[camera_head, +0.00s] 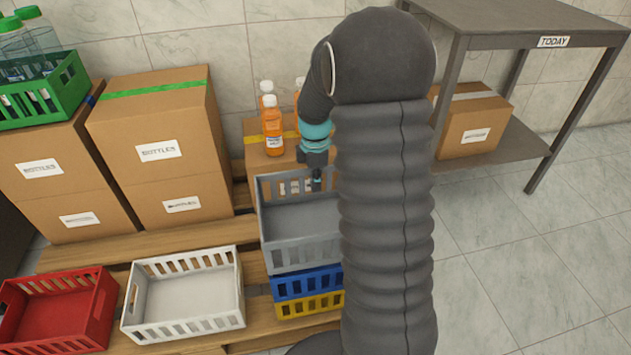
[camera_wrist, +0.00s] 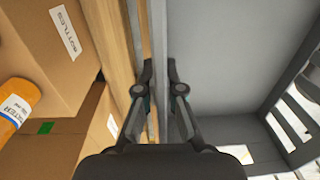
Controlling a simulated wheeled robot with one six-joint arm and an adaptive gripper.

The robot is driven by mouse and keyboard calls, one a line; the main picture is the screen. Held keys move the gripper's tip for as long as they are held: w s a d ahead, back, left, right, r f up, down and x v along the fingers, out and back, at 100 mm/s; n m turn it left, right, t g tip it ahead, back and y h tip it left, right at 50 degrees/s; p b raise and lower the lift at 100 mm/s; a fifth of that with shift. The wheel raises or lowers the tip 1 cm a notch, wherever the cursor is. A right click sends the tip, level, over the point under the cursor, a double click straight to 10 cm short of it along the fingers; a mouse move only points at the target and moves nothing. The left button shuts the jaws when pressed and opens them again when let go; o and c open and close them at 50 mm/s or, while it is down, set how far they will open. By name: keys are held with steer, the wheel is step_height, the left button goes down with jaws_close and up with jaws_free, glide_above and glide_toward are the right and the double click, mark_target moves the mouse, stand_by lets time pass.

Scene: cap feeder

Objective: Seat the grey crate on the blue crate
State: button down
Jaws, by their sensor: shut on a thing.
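The grey crate (camera_head: 300,220) is empty and looks about level above the blue crate (camera_head: 306,283) in the head view. Its lower edge overlaps the blue crate's top in the picture, so I cannot tell whether they touch. The grey crate's left side sits slightly left of the blue one's. My gripper (camera_head: 316,182) is shut on the grey crate's far wall. In the wrist view my gripper (camera_wrist: 159,72) has one finger each side of that wall, and the crate floor (camera_wrist: 215,60) shows to the right. My arm hides the right ends of both crates.
A yellow crate (camera_head: 310,304) is under the blue crate. A white crate (camera_head: 185,293) and a red crate (camera_head: 60,312) stand to the left. Orange bottles (camera_head: 272,128) stand on a cardboard box behind. A grey table (camera_head: 520,22) is at right, with open floor before it.

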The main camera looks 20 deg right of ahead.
steer(key=shift+f+b, duration=0.35)
steer(key=shift+f, duration=0.6)
stand_by(1.3)
steer(key=c, duration=1.2)
jaws_free()
steer(key=shift+c, duration=0.2)
